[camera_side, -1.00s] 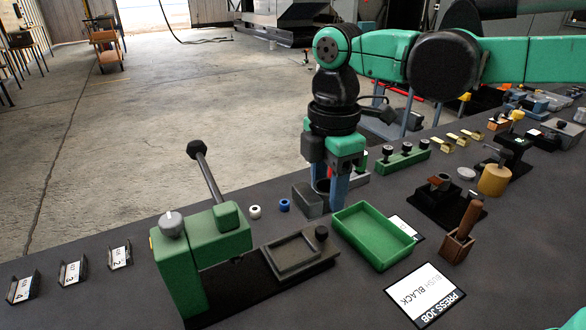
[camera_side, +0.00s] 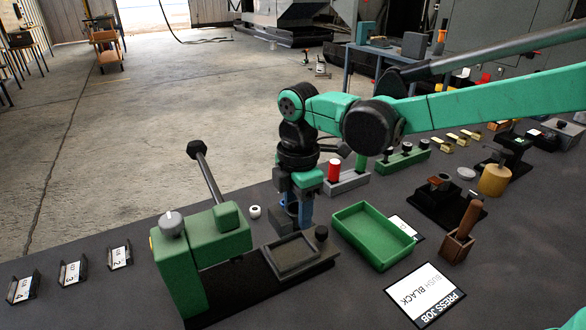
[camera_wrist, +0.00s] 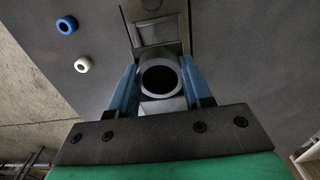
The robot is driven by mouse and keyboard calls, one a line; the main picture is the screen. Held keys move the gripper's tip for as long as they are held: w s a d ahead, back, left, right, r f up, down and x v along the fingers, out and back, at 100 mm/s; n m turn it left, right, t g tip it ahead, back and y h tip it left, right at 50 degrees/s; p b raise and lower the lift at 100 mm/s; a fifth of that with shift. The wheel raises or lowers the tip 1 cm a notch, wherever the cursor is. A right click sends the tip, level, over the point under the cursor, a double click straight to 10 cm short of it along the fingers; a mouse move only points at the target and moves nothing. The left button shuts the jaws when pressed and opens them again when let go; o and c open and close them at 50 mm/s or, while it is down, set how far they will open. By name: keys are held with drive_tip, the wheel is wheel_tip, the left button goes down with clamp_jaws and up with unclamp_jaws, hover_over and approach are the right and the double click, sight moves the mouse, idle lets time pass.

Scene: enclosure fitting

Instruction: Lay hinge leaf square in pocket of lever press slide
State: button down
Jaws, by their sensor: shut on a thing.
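The green lever press (camera_side: 180,268) stands at the front left with its black-knobbed lever raised. Its slide (camera_side: 272,263) has a framed rectangular pocket that looks empty in the side view; part of it also shows in the wrist view (camera_wrist: 138,35). My gripper (camera_side: 298,222) is just behind the slide's right half, fingers down. In the wrist view, its blue fingers are shut on a grey part (camera_wrist: 144,88) with a round dark opening, apparently the hinge leaf. The part's lower edge and squareness cannot be judged; fingers hide much of it in the side view.
A green tray (camera_side: 352,238) stands close right of the slide, and a black knob (camera_side: 321,233) rises at its right end. A white ring (camera_side: 255,211) and a blue ring (camera_wrist: 66,25) lie behind the press. A grey block with a red cylinder (camera_side: 333,170) stands behind my gripper.

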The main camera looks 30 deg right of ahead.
hover_over(297, 250)
drive_tip(key=shift+f, duration=2.4)
drive_tip(key=shift+f, duration=0.75)
drive_tip(key=shift+c, duration=1.4)
unclamp_jaws()
drive_tip(key=shift+r, duration=2.75)
drive_tip(key=shift+d+r, duration=0.1)
drive_tip(key=s+d+r+m+t, duration=0.2)
drive_tip(key=s+d+m, duration=0.3)
drive_tip(key=m, duration=0.4)
drive_tip(key=s+d+r+m+t, duration=0.2)
drive_tip(key=s+d+m+t, duration=0.2)
drive_tip(key=d+m, duration=0.4)
drive_tip(key=shift+s+d+r+m+t, duration=0.15)
drive_tip(key=shift+s+r+m+t, duration=0.25)
drive_tip(key=shift+m+t, duration=0.15)
